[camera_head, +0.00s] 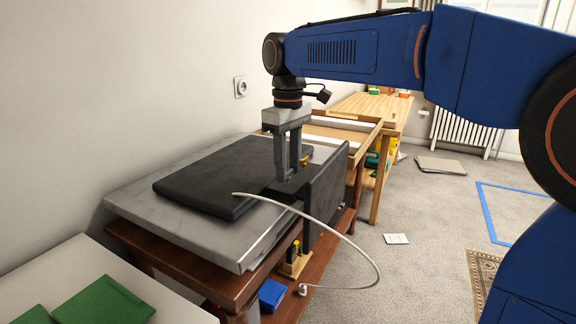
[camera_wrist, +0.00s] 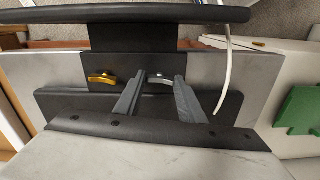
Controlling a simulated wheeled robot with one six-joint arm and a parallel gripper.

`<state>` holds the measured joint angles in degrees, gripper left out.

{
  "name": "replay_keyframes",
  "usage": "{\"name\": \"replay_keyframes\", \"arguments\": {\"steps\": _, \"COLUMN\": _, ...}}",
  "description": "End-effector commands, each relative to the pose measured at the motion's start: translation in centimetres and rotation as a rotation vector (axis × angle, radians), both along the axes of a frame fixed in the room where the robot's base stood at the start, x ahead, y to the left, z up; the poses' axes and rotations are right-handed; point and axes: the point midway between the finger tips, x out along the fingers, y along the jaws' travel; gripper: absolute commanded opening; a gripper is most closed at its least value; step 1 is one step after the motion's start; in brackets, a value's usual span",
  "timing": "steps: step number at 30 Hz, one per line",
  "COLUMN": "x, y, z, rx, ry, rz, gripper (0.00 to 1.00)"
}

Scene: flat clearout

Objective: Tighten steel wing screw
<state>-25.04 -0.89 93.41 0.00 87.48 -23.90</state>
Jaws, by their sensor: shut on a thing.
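The steel wing screw (camera_wrist: 160,79) shows in the wrist view on a dark bracket plate (camera_wrist: 130,66). My gripper (camera_wrist: 160,84) has one finger on each side of it and is shut on it. A brass wing screw (camera_wrist: 101,78) sits to its left on the same plate, clear of the fingers. In the head view my gripper (camera_head: 290,178) points down at the bracket, and the brass screw (camera_head: 305,161) shows just right of it. The steel screw is hidden there behind the fingers.
A black flat panel (camera_head: 215,180) lies on a grey slab top (camera_head: 140,207). Another dark panel (camera_head: 326,190) stands upright at the slab's edge. A white cable (camera_head: 350,247) loops out over the floor side. A wooden workbench (camera_head: 365,104) stands behind. The carpet at right is mostly clear.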

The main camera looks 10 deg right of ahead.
Motion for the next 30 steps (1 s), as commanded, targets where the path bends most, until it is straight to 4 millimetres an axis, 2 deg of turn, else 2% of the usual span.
{"name": "replay_keyframes", "arguments": {"steps": 7, "x": 0.0, "y": 0.0, "z": 0.0, "rx": 0.000, "ry": -0.001, "rz": -0.001, "gripper": 0.14}}
{"name": "replay_keyframes", "arguments": {"steps": 8, "x": 0.0, "y": 0.0, "z": 0.0, "rx": 0.000, "ry": -0.001, "rz": -0.001, "gripper": 0.38}}
{"name": "replay_keyframes", "arguments": {"steps": 10, "x": 0.0, "y": 0.0, "z": 0.0, "rx": 0.000, "ry": -0.001, "rz": -0.001, "gripper": 0.55}}
{"name": "replay_keyframes", "arguments": {"steps": 22, "x": 0.0, "y": 0.0, "z": 0.5, "rx": 0.000, "ry": -0.001, "rz": -0.001, "gripper": 0.55}}
{"name": "replay_keyframes", "arguments": {"steps": 26, "x": 0.1, "y": 0.0, "z": 2.1, "rx": 0.001, "ry": -0.002, "rz": -0.001, "gripper": 0.55}}
{"name": "replay_keyframes", "arguments": {"steps": 30, "x": 0.1, "y": 0.0, "z": 4.7, "rx": 0.001, "ry": -0.002, "rz": -0.002, "gripper": 0.55}}
